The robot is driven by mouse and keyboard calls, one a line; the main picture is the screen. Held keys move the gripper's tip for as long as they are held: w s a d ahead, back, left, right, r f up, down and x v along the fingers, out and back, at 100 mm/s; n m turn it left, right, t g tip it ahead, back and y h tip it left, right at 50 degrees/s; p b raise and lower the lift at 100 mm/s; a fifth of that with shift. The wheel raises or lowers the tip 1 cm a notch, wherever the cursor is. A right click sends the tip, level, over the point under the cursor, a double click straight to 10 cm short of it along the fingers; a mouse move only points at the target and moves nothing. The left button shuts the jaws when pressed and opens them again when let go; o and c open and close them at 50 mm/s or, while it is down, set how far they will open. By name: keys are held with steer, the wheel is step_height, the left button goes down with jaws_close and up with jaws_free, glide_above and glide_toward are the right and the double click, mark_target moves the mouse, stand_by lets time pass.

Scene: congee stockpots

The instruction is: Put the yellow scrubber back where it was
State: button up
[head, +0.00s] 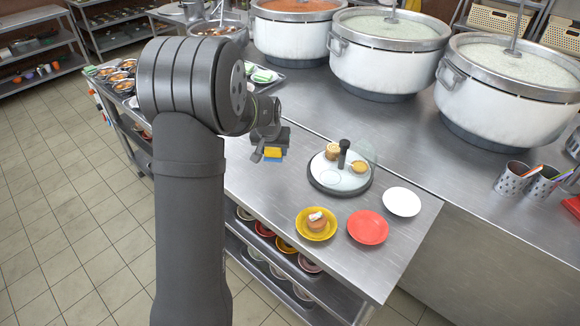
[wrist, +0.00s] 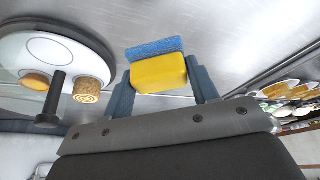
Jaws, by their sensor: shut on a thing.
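The yellow scrubber (wrist: 158,74) is a yellow block with a blue layer on one face. It sits between the two fingers of my gripper (wrist: 161,82), which is shut on it. In the head view the scrubber (head: 272,153) hangs from my gripper (head: 268,150), to the left of the round tray. I cannot tell how high it is above the steel counter (head: 270,205). My arm covers part of the counter on the left.
A round tray (head: 318,188) holds small food pieces and a dark post. A yellow plate (head: 304,233) with food, a red plate (head: 368,227) and a white plate (head: 402,202) lie near the front edge. Large stockpots (head: 390,62) stand behind. Perforated cups (head: 511,179) stand at right.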

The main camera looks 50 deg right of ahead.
steer(key=s+d+r+m, duration=0.2)
steer(key=s+d, duration=0.6)
steer(key=s, duration=0.3)
steer(key=shift+g, duration=0.4)
steer(key=w+f, duration=0.2)
steer(key=w, duration=0.1)
steer(key=w+f, duration=0.3)
steer(key=w, duration=0.1)
steer(key=w+f, duration=0.2)
steer(key=w, duration=0.2)
steer(key=shift+d+f, duration=0.1)
steer(key=shift+f, duration=0.05)
steer(key=shift+w+f, duration=0.1)
steer(key=shift+f, duration=1.85)
steer(key=shift+f+m, duration=0.15)
steer(key=shift+m, duration=0.15)
steer(key=o, duration=0.9)
steer(key=shift+o, duration=0.2)
